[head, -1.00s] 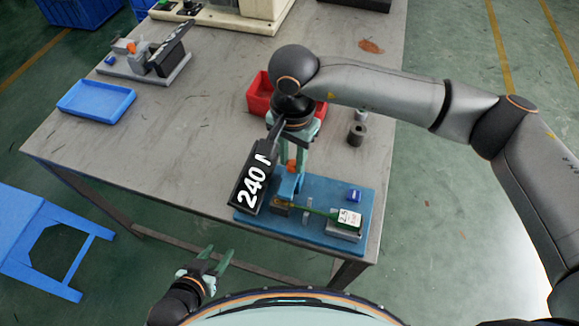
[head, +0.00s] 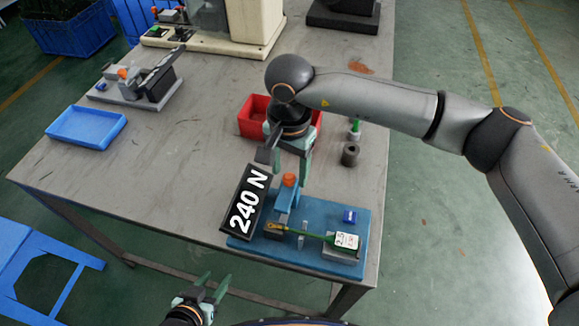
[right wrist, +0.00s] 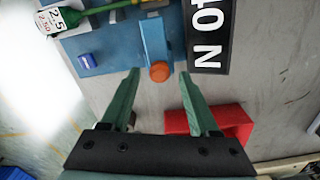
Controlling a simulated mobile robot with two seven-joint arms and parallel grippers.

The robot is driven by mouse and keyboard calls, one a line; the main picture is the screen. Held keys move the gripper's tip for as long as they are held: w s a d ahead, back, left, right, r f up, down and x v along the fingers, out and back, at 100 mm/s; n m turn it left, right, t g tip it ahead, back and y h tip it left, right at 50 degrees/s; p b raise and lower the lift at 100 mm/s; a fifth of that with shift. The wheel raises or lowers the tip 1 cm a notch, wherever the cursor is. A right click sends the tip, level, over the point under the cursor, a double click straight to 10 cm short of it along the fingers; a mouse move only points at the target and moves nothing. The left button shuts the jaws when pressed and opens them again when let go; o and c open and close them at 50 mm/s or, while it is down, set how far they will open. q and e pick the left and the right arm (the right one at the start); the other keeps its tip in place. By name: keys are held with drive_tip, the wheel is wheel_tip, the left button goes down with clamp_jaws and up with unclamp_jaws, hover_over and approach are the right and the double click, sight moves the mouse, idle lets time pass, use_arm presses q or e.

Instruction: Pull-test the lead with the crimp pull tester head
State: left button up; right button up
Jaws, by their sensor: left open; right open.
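The crimp pull tester is a blue base (head: 310,258) near the table's front right corner, with a blue head piece topped by an orange knob (head: 290,180). A black display (head: 247,202) beside it reads "240 N". A green lead (head: 315,235) lies across the tester, with a white label (head: 346,240) at its right end. My right gripper (head: 288,180) is open just behind the orange knob. In the right wrist view the open fingers (right wrist: 160,72) are on either side of the knob (right wrist: 160,71), apart from it. My left gripper (head: 213,285) is open in front of the table, holding nothing.
A small blue block (head: 349,216) sits on the base. A red bin (head: 253,116) stands behind my right gripper, with a dark cylinder (head: 350,154) to its right. A blue tray (head: 87,127) and another grey fixture (head: 135,85) are at left. The table's middle left is clear.

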wheel_tip(320, 180, up, 12)
drive_tip(key=shift+r, duration=0.25)
idle(0.6)
